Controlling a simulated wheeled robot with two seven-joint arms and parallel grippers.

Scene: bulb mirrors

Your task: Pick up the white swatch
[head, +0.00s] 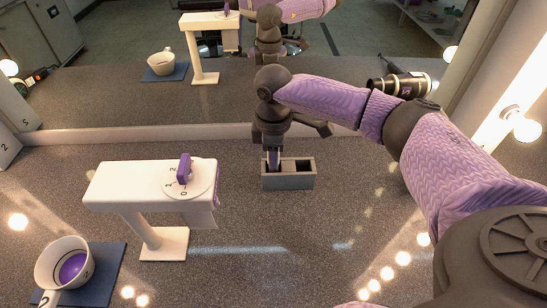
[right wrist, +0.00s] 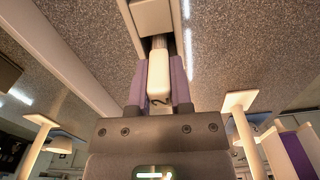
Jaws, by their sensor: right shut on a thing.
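My right gripper (head: 273,157) points down at the left compartment of a small grey two-slot holder (head: 290,182) on the counter. In the right wrist view, its purple fingers (right wrist: 158,82) are shut on the white swatch (right wrist: 159,75), a narrow white piece with a dark mark near its end. The holder (right wrist: 151,16) shows just beyond the fingers there. In the head view the swatch is mostly hidden by the gripper and holder. I cannot tell whether it is clear of the slot. The holder's right compartment looks dark and empty. My left gripper is out of view.
A white stand (head: 150,186) with a purple-knobbed dial is left of the holder. A white cup (head: 48,262) with purple contents sits on a blue mat (head: 103,275) at front left. A mirror (head: 110,98) runs behind. The counter right of the holder is clear.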

